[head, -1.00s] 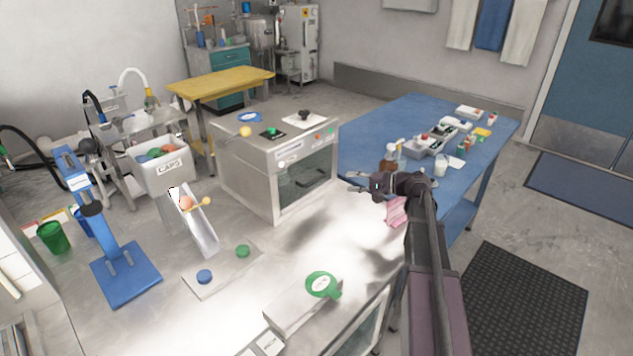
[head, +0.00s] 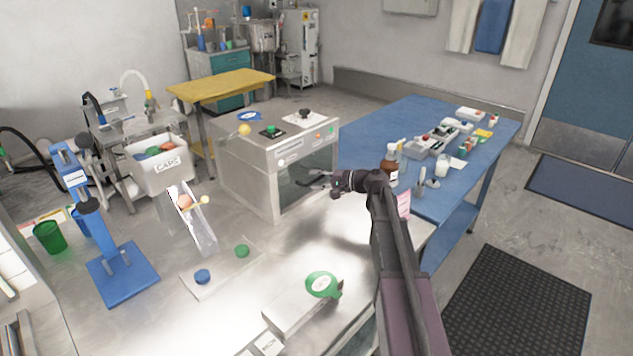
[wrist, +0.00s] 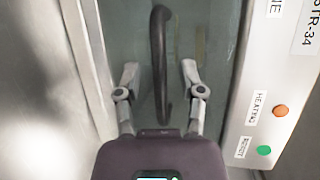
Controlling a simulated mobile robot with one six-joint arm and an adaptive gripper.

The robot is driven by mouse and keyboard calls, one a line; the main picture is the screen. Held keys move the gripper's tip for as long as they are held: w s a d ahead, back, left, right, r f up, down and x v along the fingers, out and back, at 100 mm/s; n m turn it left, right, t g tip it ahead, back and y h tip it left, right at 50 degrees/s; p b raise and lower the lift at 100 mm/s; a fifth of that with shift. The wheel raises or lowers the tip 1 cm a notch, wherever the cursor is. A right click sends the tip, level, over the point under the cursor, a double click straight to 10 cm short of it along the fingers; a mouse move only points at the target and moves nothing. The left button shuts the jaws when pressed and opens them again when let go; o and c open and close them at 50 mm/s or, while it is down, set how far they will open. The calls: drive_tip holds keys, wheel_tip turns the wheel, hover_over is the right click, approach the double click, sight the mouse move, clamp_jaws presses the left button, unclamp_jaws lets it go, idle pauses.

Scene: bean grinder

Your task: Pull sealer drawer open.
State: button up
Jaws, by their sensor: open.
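The sealer is a steel box (head: 245,160) on the steel bench, with a glass-fronted drawer (head: 292,190) facing right. A dark curved handle on the drawer front shows in the wrist view (wrist: 159,65), standing lengthwise between the fingers. My gripper (head: 320,180) is open in front of the drawer. In the wrist view its two fingers (wrist: 160,75) lie on either side of the handle, with gaps on both sides. The handle is partly hidden by my gripper in the head view.
The sealer's panel has an orange button (wrist: 280,110) and a green button (wrist: 263,150). A blue table (head: 440,190) with bottles and trays stands right of my arm. A green round item (head: 322,284) lies at the bench's front. Bare bench lies before the drawer.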

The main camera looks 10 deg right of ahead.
drive_tip(key=shift+a, duration=0.1)
clamp_jaws()
drive_tip(key=shift+s, duration=0.1)
idle(0.3)
